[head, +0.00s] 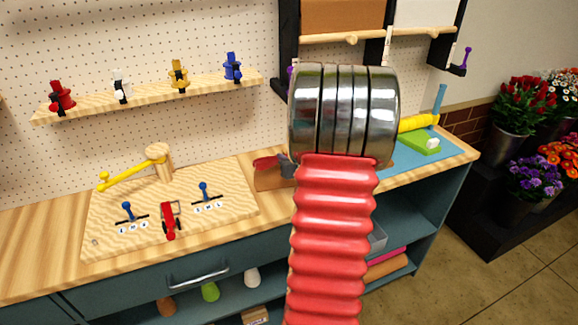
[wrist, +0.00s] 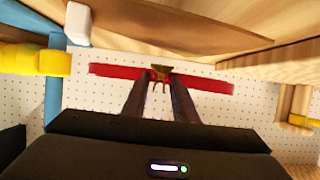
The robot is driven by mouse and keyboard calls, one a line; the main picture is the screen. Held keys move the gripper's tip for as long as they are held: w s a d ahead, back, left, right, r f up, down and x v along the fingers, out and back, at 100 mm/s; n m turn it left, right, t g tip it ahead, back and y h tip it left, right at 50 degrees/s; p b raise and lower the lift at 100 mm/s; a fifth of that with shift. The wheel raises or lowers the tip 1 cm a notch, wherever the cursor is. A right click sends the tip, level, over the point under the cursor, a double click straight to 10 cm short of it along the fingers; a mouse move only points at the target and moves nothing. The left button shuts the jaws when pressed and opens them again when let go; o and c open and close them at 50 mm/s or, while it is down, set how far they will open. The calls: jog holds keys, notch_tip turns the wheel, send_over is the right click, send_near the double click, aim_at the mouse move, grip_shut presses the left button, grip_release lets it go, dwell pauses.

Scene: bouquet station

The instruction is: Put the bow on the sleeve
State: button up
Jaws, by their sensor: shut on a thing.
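My gripper (wrist: 160,78) is shut, its two dark fingers meeting on the gold-brown middle of a red bow. The bow (wrist: 205,83) stretches out to both sides of the fingertips in the wrist view. A brown, paper-like shape (wrist: 165,27), which looks like the sleeve, lies close beyond the bow; I cannot tell whether they touch. In the head view the bow's red (head: 266,163) shows over the brown sleeve (head: 270,180) on the bench, left of my arm. My arm hides most of the gripper and the sleeve's right part there.
A wooden board (head: 150,215) with a wooden post (head: 158,160), blue levers and a red tool lies at left. A yellow roll (head: 418,123) and green block (head: 420,142) are at right. Several coloured pieces stand on the wall shelf (head: 150,95). The bench's left front is clear.

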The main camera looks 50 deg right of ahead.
jog(key=shift+s+f, duration=0.1)
jog(key=shift+f, duration=1.8)
jog(key=o, duration=1)
jog(key=v, duration=1.2)
jog(key=shift+r, duration=0.1)
